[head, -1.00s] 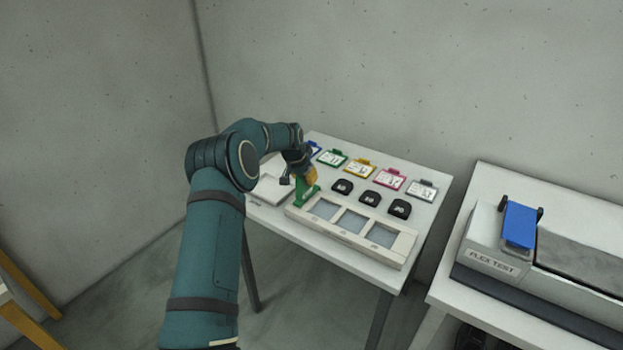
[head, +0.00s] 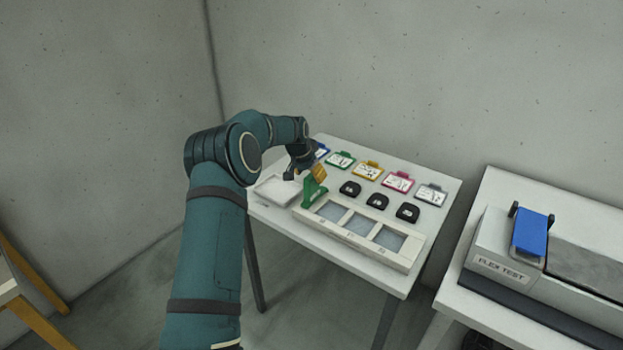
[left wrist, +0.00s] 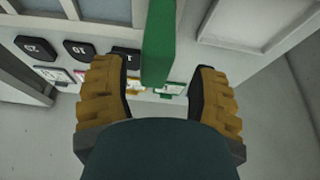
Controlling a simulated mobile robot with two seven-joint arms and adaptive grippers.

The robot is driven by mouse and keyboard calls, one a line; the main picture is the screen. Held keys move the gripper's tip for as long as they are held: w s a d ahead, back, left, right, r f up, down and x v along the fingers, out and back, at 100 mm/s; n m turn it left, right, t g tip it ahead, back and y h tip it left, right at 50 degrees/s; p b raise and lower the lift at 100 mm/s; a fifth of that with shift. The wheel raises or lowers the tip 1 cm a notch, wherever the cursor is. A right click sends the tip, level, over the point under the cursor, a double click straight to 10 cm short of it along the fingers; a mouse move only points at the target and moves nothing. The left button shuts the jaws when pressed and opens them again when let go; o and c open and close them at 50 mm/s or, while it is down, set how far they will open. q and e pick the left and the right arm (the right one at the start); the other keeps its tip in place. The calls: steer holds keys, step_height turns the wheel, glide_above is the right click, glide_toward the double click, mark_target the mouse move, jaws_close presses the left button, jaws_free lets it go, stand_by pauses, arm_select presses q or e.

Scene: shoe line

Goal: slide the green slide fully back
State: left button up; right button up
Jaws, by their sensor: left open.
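The green slide (head: 313,192) stands up at the left end of the pale tray-like unit (head: 356,240) with its row of windows. It also shows in the left wrist view as a green upright bar (left wrist: 158,42). My left gripper (head: 307,172) is just above and behind the slide, with yellow ribbed finger pads. In the left wrist view, the open fingers (left wrist: 158,92) lie on either side of the green bar's near end, with gaps on both sides. Whether they overlap it in height I cannot tell. My right gripper is out of view.
Several black numbered blocks (head: 377,202) sit behind the windows. A row of coloured clip cards (head: 398,182) lies farther back. A white flat tray (head: 277,190) is left of the slide. A flex test machine (head: 497,263) stands on another table at right.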

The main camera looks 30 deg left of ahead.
arm_select(q)
steer(key=v, duration=0.9)
steer(key=shift+s+f, duration=0.1)
steer(key=shift+s, duration=0.05)
